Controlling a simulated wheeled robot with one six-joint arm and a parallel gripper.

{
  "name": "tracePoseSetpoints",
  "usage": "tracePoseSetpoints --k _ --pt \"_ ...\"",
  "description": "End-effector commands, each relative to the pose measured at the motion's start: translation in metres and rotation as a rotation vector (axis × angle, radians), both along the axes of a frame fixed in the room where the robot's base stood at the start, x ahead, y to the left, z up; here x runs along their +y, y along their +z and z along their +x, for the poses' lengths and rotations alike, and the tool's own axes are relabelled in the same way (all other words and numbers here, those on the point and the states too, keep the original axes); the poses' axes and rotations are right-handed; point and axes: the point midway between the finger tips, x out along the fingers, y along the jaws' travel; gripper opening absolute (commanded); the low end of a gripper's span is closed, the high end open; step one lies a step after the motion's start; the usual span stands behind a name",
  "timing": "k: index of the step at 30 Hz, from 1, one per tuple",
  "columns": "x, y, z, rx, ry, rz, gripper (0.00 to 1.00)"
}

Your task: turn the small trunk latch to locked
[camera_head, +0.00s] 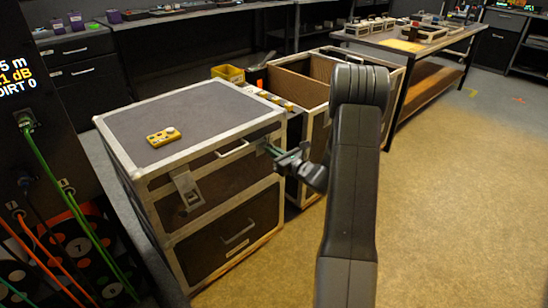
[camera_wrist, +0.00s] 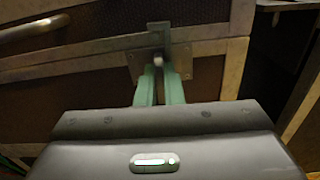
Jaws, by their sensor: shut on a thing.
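The small trunk (camera_head: 200,120) is a dark case with metal edges and its lid down. My gripper (camera_head: 272,150) is at the right end of its front face. In the wrist view, my gripper (camera_wrist: 160,72) has its two green fingers on either side of a small metal latch (camera_wrist: 158,60) on a plate at the lid seam. The fingers are closed on the latch, which stands upright; a hook-shaped bracket (camera_wrist: 158,27) is just above it. The fingers hide part of the latch. A second latch (camera_head: 186,187) is on the left of the trunk's front.
A yellow device (camera_head: 163,136) lies on the trunk's lid. A handle (camera_head: 232,150) is between the latches. An open case (camera_head: 300,85) stands behind, to the right. Cables hang from a dark rack (camera_head: 40,130) at left. The floor (camera_head: 450,200) at right is clear.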

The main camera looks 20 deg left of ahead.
Motion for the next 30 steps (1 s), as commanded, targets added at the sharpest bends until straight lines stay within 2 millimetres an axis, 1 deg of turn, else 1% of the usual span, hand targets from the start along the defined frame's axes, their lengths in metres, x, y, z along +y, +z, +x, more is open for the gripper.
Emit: tracePoseSetpoints --k 1,5,13,14,15,17,26,30 --pt "0.0 -0.003 0.0 -0.023 0.0 -0.008 0.0" --pt "0.0 -0.001 0.0 -0.053 -0.001 -0.022 0.0" --pt "0.0 0.0 0.0 -0.055 0.0 -0.024 0.0" --pt "0.0 0.0 0.0 -0.055 0.0 -0.024 0.11" --pt "0.0 0.0 0.0 -0.055 0.0 -0.024 0.19" --pt "0.0 0.0 0.0 -0.055 0.0 -0.024 0.29" --pt "-0.001 0.0 -0.001 -0.054 0.0 -0.023 0.29" --pt "-0.013 0.001 -0.005 -0.053 -0.001 -0.024 0.29"
